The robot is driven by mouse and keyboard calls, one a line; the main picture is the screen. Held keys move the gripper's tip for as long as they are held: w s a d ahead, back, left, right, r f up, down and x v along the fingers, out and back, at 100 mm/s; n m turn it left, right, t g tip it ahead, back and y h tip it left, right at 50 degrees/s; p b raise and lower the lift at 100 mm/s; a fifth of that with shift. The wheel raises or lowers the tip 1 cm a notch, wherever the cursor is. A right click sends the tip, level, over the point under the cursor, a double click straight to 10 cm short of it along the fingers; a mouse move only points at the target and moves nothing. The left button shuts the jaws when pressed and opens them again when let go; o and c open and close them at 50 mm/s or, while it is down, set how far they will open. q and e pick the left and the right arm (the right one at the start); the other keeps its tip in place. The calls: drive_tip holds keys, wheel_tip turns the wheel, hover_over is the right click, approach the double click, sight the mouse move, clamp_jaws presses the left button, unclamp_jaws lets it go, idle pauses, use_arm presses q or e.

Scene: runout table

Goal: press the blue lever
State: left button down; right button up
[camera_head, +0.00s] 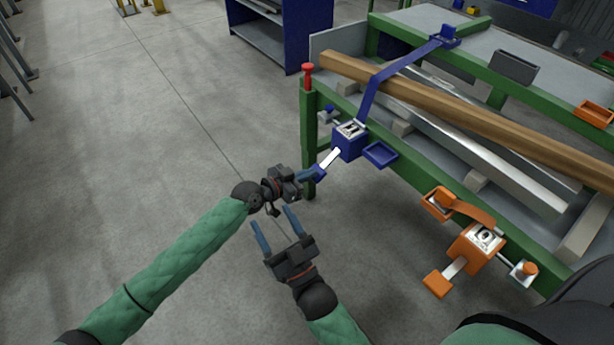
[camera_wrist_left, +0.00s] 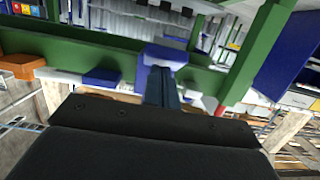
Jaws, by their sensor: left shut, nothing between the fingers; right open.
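The blue lever is a pale metal arm (camera_head: 330,159) ending in a blue pad (camera_head: 319,173). It sticks out from a blue box (camera_head: 348,144) on the green table frame and points toward my side. My left gripper (camera_head: 311,176) is shut and empty, with its fingertips right at the pad's near edge. In the left wrist view, the shut fingers (camera_wrist_left: 162,88) point at blue parts of the lever unit (camera_wrist_left: 165,56). I cannot tell whether they touch. My right gripper (camera_head: 275,222) is open and empty, nearer to me and to the left of the table.
An orange lever unit (camera_head: 474,246) with an orange pad (camera_head: 437,283) is on the same side, further right. A blue tray (camera_head: 381,155) sits beside the blue box. A red knob (camera_head: 308,72) tops the corner post. A wooden beam (camera_head: 440,100) lies along the table.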

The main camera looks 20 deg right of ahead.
use_arm(q)
drive_tip(key=shift+f, duration=0.25)
use_arm(e)
wheel_tip(320, 180, up, 6)
drive_tip(key=s+t, duration=0.1)
drive_tip(key=t, duration=0.1)
drive_tip(key=shift+s+d+y, duration=0.3)
drive_tip(key=shift+s+d, duration=0.05)
drive_tip(key=shift+s, duration=0.05)
drive_tip(key=shift+f, duration=0.15)
